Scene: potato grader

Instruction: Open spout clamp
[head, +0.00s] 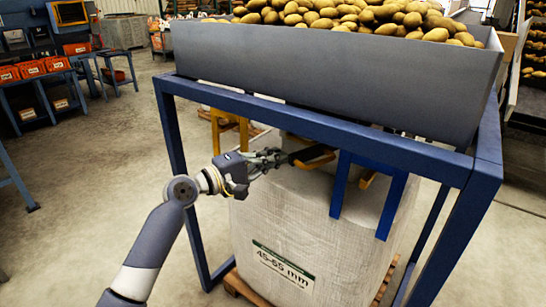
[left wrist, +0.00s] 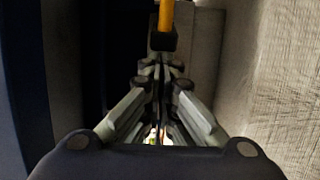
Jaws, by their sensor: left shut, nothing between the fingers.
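Under the hopper, an orange lever (head: 318,161) with a dark part beside it shows at the top of the bag. I take it for the spout clamp's handle, but the frame and hopper shade hide most of the clamp. In the left wrist view an orange bar (left wrist: 166,14) ends in a black block (left wrist: 163,41) just beyond my fingertips. My left gripper (head: 279,158) reaches in from the left below the frame's top rail, fingers together and empty, pointing at the lever. Its closed fingers also show in the wrist view (left wrist: 159,68). I cannot tell whether they touch the block.
A grey hopper (head: 330,72) full of potatoes sits on a blue frame (head: 310,122). A white bulk bag (head: 320,235) labelled 45-55 mm stands on a wooden pallet inside it. Blue brackets (head: 340,185) hang right of the lever. Open floor lies at the left.

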